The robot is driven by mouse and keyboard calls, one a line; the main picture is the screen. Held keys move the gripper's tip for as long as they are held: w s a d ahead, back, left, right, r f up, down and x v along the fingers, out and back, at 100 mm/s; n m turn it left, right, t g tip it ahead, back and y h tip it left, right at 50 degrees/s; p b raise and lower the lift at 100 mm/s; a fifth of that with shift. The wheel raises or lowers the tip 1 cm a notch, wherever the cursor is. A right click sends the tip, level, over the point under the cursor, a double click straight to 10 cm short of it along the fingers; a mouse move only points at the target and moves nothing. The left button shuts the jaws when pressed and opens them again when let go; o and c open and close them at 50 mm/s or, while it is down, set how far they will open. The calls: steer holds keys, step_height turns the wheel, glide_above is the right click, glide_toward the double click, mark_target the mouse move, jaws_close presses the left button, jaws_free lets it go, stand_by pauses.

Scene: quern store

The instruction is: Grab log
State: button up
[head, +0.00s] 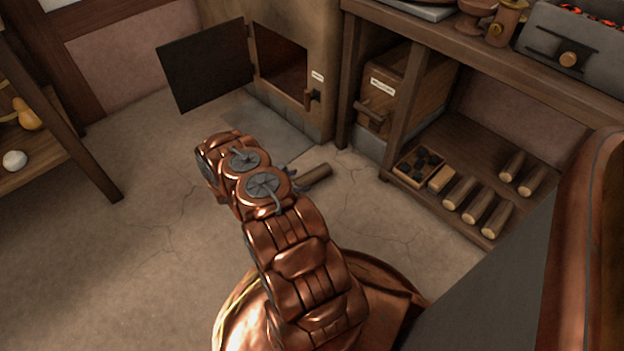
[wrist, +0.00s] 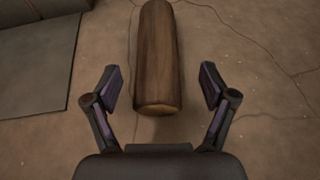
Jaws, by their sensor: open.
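A brown log (wrist: 157,55) lies on the floor in the wrist view, its near cut end towards me. My gripper (wrist: 160,88) is open, with one finger on each side of the log's near end and a gap on both sides. I cannot tell the height between the fingers and the log. In the head view the same log (head: 317,177) shows partly behind my copper arm, whose wrist hides the rest. Several more logs (head: 460,193) lie on the low shelf at the right.
A stove (head: 322,40) stands at the back with its dark door (head: 206,66) swung open. A grey floor slab (wrist: 40,65) lies in front of it. The workbench (head: 400,100) is at the right, a shelf (head: 60,150) at the left.

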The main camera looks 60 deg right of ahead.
mark_target(308, 177)
steer(key=b+x, duration=0.2)
steer(key=x, duration=0.2)
steer(key=shift+w+f+b, duration=0.1)
steer(key=shift+w+b, duration=0.05)
steer(key=shift+b, duration=0.25)
steer(key=shift+d, duration=0.45)
steer(key=c, duration=1.5)
steer(key=shift+o, duration=0.2)
